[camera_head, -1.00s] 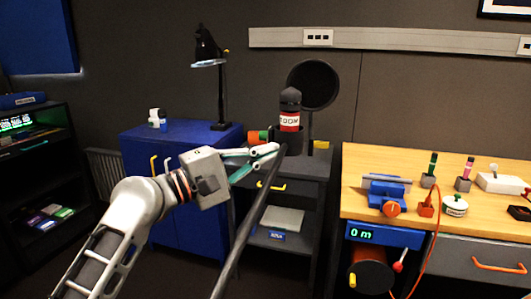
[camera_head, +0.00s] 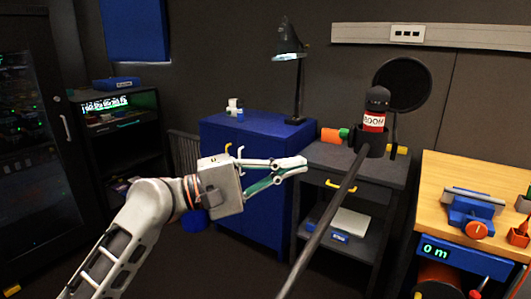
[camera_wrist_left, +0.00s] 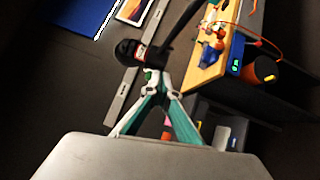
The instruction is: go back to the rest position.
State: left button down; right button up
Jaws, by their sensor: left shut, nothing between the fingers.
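My left gripper (camera_head: 304,163) is shut and empty, held in the air in front of the blue cabinet (camera_head: 240,150). In the left wrist view its fingertips (camera_wrist_left: 155,75) meet in a point, with the dark BOOM-labelled piece (camera_wrist_left: 130,50) behind them. My right gripper is not in view.
A wooden workbench (camera_head: 450,170) with a blue vise (camera_head: 470,208) is at the right. A black lamp (camera_head: 290,60) and white items stand on the blue cabinet. Dark shelves (camera_head: 120,130) and a glass-fronted rack (camera_head: 35,160) are at the left. The floor between is open.

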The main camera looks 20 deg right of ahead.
pick_arm(q)
jog(key=a+f+n+t+y+p, duration=0.1)
jog(key=a+f+t+y+p, duration=0.3)
jog(key=a+f, duration=0.7)
jog(key=a+f+t+y+p, duration=0.4)
jog(key=f+t, duration=0.3)
jog(key=f, duration=1)
jog(key=s+a+f+m+y+p, duration=0.1)
jog(key=s+a+f+m+y, duration=0.1)
jog(key=s+a+f, duration=0.3)
jog(key=s+a+f+m+y+p, duration=0.1)
jog(key=s+a+f+m+y, duration=0.2)
jog(key=s+a+f, duration=0.3)
jog(key=s+a+f+m+g+y+p, duration=0.1)
jog(key=s+a+f+y, duration=0.3)
jog(key=s+a, duration=0.8)
jog(key=s+f+m+p, duration=0.1)
jog(key=s, duration=0.3)
jog(key=shift+s+a+f, duration=0.2)
jog(key=shift+a, duration=0.05)
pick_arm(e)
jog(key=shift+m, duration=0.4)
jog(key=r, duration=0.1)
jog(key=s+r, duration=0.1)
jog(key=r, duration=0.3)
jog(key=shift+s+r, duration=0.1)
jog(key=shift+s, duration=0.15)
